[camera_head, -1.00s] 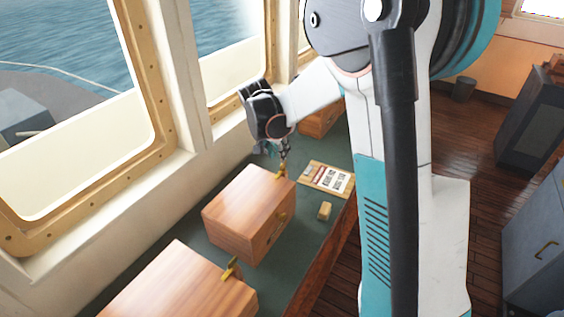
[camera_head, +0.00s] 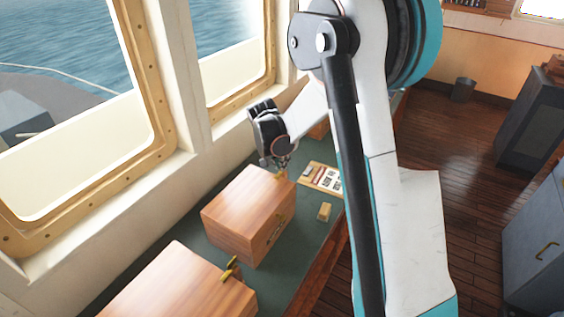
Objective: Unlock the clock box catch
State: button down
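Two wooden boxes stand on the green counter under the windows. The middle box (camera_head: 245,215) has brass at its far right top corner (camera_head: 281,174), and a brass handle on its right face. The nearer box (camera_head: 172,291) has a brass catch (camera_head: 230,269) at its right top edge. I cannot tell which is the clock box. My gripper (camera_head: 283,167) is at the far right corner of the middle box, close above the brass there. Its fingers are small and partly hidden, so I cannot tell whether they touch it or are open.
Another wooden box (camera_head: 318,130) stands farther back, partly hidden by my arm. Window frames border the left side.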

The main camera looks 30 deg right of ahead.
dwell(0.4)
jog(key=n+t+y+b, duration=0.1)
jog(key=n+b, duration=0.1)
jog(key=n, duration=0.2)
jog(key=shift+s+d, duration=0.1)
jog(key=shift+s, duration=0.05)
jog(key=n+b, duration=0.1)
jog(key=n, duration=0.1)
jog(key=n+t+y, duration=0.1)
jog(key=n, duration=0.1)
jog(key=shift+d+n+y+b, duration=0.1)
jog(key=shift+n+y+b, duration=0.2)
jog(key=shift+b, duration=0.1)
jog(key=n, duration=0.2)
jog(key=n+y+b, duration=0.1)
jog(key=n, duration=0.1)
jog(key=shift+d+y, duration=0.15)
jog(key=shift+y, duration=0.15)
jog(key=n+y, duration=0.1)
jog(key=n, duration=0.1)
jog(key=n+b, duration=0.1)
jog(key=n, duration=0.2)
jog(key=shift+y, duration=0.4)
jog(key=shift+g, duration=0.4)
jog(key=c, duration=1.8)
grip_release()
